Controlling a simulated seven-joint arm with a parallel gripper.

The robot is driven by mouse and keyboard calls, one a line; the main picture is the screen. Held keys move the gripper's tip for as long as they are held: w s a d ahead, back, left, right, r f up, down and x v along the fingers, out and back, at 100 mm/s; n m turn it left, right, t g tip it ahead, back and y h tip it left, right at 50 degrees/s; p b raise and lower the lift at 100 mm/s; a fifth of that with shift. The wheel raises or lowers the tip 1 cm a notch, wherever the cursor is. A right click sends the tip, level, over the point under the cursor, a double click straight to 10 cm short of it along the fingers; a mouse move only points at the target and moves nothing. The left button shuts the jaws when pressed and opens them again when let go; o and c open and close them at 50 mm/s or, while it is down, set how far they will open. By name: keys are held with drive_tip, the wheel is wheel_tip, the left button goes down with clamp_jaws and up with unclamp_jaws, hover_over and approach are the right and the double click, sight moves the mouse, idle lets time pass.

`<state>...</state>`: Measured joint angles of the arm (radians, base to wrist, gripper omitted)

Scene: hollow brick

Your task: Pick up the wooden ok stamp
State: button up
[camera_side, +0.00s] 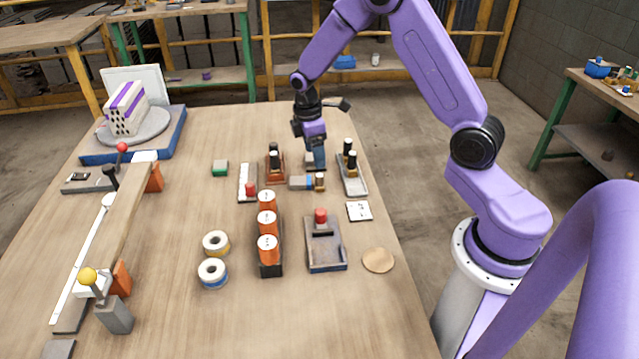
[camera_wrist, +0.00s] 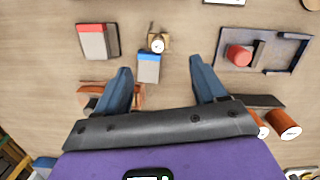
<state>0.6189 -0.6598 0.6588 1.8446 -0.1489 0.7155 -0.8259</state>
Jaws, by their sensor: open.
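A small wooden stamp (camera_side: 319,182) with a pale round top stands against the end of a grey block with a blue band (camera_side: 300,183). I take it for the ok stamp, but no lettering can be read. In the wrist view the stamp (camera_wrist: 158,42) is just ahead of the fingertips, and the grey and blue block (camera_wrist: 148,70) shows between the fingers. My gripper (camera_side: 315,164) points down just behind the stamp in the side view. In the wrist view my gripper (camera_wrist: 160,72) is open with nothing held.
A red and white block (camera_wrist: 95,42) lies left of the stamp. A brown holder (camera_side: 274,165), a tray with dark-handled stamps (camera_side: 354,187) and a tray with a red knob (camera_side: 328,262) stand around. Orange cylinders (camera_side: 267,222) are nearer the camera.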

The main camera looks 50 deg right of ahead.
sight(319, 175)
drive_tip(key=f, duration=0.3)
drive_tip(key=d+f, duration=0.1)
drive_tip(key=f, duration=0.6)
drive_tip(key=shift+s+d, duration=0.15)
drive_tip(key=shift+s, duration=0.15)
drive_tip(key=c, duration=1.2)
drive_tip(key=shift+r, duration=0.75)
drive_tip(key=s+a+r, duration=0.2)
drive_tip(key=s+r, duration=0.9)
drive_tip(key=s, duration=0.2)
drive_tip(key=shift+s+a+r, duration=0.25)
drive_tip(key=shift+s+a, duration=0.1)
drive_tip(key=shift+a, duration=0.05)
